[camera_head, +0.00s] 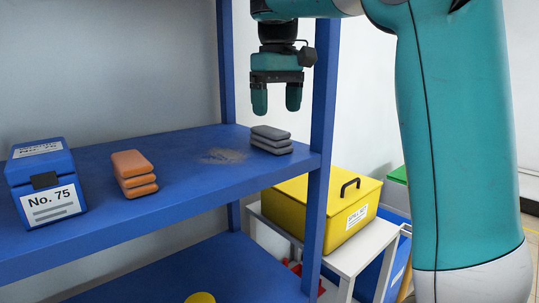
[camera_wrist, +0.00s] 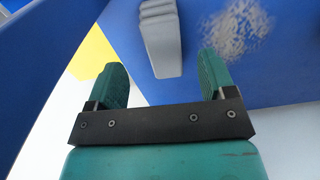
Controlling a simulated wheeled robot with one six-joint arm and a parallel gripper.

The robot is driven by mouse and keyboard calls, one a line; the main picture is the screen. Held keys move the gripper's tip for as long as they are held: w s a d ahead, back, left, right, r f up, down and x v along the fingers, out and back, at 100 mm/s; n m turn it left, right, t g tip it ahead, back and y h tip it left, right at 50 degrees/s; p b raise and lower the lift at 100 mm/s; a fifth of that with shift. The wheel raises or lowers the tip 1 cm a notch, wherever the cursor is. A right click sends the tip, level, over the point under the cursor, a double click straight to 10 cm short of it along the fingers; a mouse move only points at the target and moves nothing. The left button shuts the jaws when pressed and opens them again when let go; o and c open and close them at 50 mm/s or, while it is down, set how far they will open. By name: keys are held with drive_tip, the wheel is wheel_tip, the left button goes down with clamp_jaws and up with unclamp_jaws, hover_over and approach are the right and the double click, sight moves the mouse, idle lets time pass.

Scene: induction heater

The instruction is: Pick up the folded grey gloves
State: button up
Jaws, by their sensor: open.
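The folded grey gloves (camera_head: 271,139) lie as a small layered stack on the blue shelf (camera_head: 205,180), near its right end by the front post. My gripper (camera_head: 276,100) points down above the gloves, apart from them, with its two green fingers spread and nothing between them. In the wrist view the gloves (camera_wrist: 161,40) show ahead of the gap between the open fingers (camera_wrist: 163,82). Nothing hides the gloves in the head view.
Folded orange gloves (camera_head: 134,173) and a blue box labelled No. 75 (camera_head: 45,182) sit further left on the shelf. A grey dusty patch (camera_head: 223,156) lies just left of the grey gloves. A blue post (camera_head: 322,110) stands close right of my gripper. A yellow case (camera_head: 318,207) rests on a white cart.

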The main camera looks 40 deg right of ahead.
sight(275, 131)
wheel_tip(275, 131, down, 7)
drive_tip(key=b, duration=0.5)
drive_tip(key=shift+w+a+r+b, duration=0.1)
drive_tip(key=shift+a+r+b, duration=0.1)
drive_tip(key=shift+b, duration=0.1)
drive_tip(key=shift+r, duration=0.1)
drive_tip(key=c, duration=1)
wheel_tip(275, 131, up, 10)
drive_tip(key=p, duration=1)
